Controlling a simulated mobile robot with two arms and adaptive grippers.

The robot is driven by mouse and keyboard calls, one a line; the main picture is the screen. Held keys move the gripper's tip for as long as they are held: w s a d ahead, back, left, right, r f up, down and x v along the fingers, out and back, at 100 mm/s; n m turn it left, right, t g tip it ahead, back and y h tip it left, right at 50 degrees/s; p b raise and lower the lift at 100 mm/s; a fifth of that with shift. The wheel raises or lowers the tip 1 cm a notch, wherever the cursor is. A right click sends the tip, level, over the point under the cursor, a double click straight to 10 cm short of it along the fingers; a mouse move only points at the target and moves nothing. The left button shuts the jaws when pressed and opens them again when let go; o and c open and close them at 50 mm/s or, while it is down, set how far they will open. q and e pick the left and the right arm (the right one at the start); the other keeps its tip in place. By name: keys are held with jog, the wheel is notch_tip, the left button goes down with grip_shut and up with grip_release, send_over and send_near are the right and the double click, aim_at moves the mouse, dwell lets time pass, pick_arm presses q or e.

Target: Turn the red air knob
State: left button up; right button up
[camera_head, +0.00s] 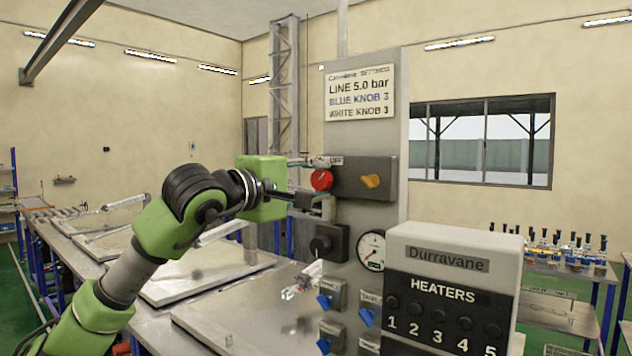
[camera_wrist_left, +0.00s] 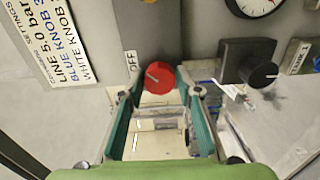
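The red air knob (camera_head: 321,180) is a round red disc on a grey box on the upright panel (camera_head: 378,228), next to an "OFF" label. My left gripper (camera_head: 309,182) is open in front of the knob, one finger above it and one below. In the left wrist view the red knob (camera_wrist_left: 159,77) shows between the tips of the teal-lined fingers (camera_wrist_left: 160,88), with a gap on each side. I cannot tell whether the tips reach past its face. My right gripper is not in view.
A black knob (camera_head: 321,245), a gauge (camera_head: 371,249) and several blue knobs (camera_head: 325,300) are below. A heater box (camera_head: 452,262) stands at front right. A settings sign (camera_head: 359,94) is above.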

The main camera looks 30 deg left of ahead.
pick_arm(q)
jog(key=shift+o, duration=0.5)
jog(key=shift+s, duration=0.15)
jog(key=s, duration=1.1)
jog(key=shift+s+a, duration=0.4)
jog(key=shift+a, duration=0.05)
